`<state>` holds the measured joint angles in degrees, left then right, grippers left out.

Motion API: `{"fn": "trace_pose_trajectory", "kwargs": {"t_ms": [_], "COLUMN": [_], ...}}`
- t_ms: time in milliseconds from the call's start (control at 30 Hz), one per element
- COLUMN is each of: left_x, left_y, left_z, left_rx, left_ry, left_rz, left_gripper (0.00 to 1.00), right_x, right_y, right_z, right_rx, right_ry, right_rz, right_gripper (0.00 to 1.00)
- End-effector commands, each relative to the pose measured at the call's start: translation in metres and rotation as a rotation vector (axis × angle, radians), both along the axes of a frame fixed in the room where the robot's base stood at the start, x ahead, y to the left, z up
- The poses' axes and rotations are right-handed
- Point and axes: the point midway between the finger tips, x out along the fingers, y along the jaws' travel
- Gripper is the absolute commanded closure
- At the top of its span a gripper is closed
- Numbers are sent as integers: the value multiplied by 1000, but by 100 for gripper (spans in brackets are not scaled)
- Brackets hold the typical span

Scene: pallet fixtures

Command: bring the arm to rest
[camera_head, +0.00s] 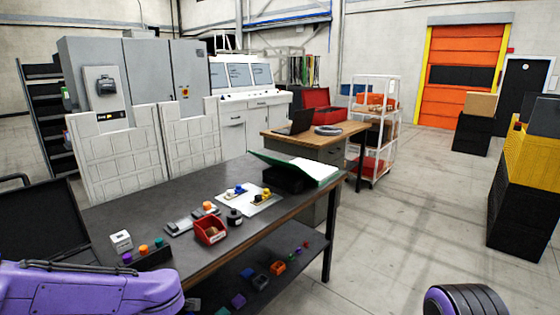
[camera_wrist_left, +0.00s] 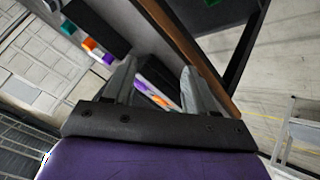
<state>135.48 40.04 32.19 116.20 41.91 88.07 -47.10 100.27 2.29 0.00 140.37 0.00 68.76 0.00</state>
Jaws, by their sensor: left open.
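My left arm, purple, comes in from the left in the head view and lies across the front left corner of the dark workbench (camera_head: 125,215). Its gripper is not clearly visible there. In the left wrist view my left gripper (camera_wrist_left: 159,64) shows two grey fingers spread apart, with nothing held between them. My right gripper is in neither view.
Coloured blocks lie on the lower shelf (camera_head: 325,265).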

Motion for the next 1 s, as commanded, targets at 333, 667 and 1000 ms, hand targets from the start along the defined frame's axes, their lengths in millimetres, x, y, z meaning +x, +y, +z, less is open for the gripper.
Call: {"fn": "trace_pose_trajectory", "kwargs": {"t_ms": [333,667,1000], "left_x": [-147,-306,-318], "left_y": [-47,-15,-16], "left_z": [-223,-303,-307], "left_rx": [-15,60,52], "left_ry": [136,576,603], "left_rz": [-470,-777,-786], "left_gripper": [44,44,44], "right_x": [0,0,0], "right_y": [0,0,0], "right_z": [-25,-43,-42], "right_rx": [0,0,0], "right_ry": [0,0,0], "right_rz": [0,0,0], "right_gripper": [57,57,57]}}
